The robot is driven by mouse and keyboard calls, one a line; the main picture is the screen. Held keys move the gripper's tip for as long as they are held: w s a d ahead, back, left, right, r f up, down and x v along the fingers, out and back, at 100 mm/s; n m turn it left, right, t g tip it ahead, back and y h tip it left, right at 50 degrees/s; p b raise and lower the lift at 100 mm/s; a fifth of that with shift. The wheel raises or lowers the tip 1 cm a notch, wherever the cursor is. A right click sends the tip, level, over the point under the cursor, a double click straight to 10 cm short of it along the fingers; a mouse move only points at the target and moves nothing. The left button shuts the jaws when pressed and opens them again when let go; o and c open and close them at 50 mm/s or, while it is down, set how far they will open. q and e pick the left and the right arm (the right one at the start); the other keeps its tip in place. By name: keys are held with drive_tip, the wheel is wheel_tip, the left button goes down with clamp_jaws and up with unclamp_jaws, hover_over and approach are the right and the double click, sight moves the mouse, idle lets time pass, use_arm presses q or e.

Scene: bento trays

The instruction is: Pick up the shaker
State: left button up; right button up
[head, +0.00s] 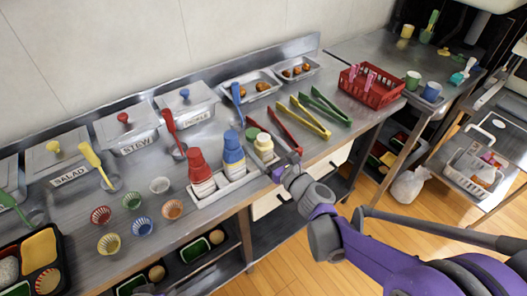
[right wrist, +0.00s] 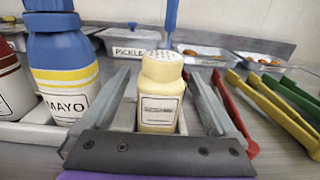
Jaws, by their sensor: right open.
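My right gripper (head: 282,168) is at the shaker's near right side in the head view. In the right wrist view the right gripper (right wrist: 162,108) is open, with one finger on each side of the shaker. I cannot tell whether they touch it.
A blue MAYO bottle (right wrist: 64,80) stands close left of the shaker, with a red bottle (head: 200,172) beyond. Red tongs (head: 285,130) lie close on the right. Lidded metal tubs and small cups fill the counter's left; a red basket (head: 372,88) stands right.

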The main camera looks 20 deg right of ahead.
drive_tip(key=x, duration=0.2)
drive_tip(key=shift+w+a, duration=0.1)
drive_tip(key=shift+w, duration=0.2)
drive_tip(key=shift+s, duration=0.1)
clamp_jaws()
wheel_tip(320, 180, up, 10)
drive_tip(key=p, duration=0.2)
drive_tip(key=shift+p, duration=0.4)
